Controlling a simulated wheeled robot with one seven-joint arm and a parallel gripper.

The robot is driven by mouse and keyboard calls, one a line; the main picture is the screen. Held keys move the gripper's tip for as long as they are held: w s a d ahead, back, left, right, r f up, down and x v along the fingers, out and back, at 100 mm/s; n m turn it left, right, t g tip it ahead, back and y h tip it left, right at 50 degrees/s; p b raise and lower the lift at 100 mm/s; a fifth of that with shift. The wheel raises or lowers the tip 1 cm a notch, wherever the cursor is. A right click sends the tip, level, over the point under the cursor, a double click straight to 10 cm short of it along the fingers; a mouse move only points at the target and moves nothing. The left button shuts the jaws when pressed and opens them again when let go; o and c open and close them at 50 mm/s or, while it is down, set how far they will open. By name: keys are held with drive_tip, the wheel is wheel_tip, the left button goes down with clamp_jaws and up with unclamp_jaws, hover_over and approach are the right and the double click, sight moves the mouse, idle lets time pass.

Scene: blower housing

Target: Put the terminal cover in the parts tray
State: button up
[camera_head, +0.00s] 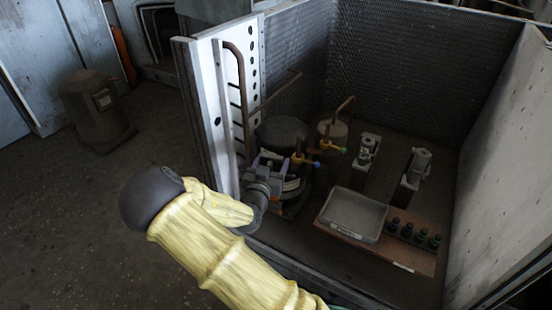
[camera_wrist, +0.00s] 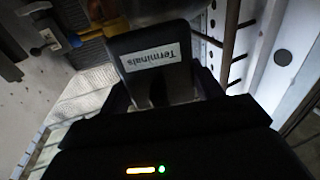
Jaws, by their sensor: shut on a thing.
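The terminal cover (camera_wrist: 150,40) is a dark plate with a white "Terminals" label, upside down in the wrist view. My gripper (camera_wrist: 165,92) is shut on its near edge. In the head view my gripper (camera_head: 262,182) is inside the housing's left side, close to the dark round motor body. The cover's pale label (camera_head: 291,185) seems to show just right of the gripper. I cannot tell whether the cover still touches what is behind it. The parts tray (camera_head: 353,213), shallow, grey and empty-looking, lies to the right on a brown board.
Several dark green-capped pieces (camera_head: 408,230) stand on the board right of the tray. Two grey metal fittings (camera_head: 367,148) stand behind it. The white perforated post (camera_head: 212,110) and the right wall (camera_head: 505,170) bound the space.

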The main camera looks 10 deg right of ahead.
wheel_tip(320, 180, down, 16)
drive_tip(key=s+n+t+y+p, duration=0.2)
drive_tip(key=n+y, duration=0.4)
drive_tip(key=y, duration=0.3)
drive_tip(key=shift+s+a+f+y+p, duration=0.25)
drive_tip(key=shift+a+y+p, duration=0.2)
drive_tip(key=shift+p, duration=0.1)
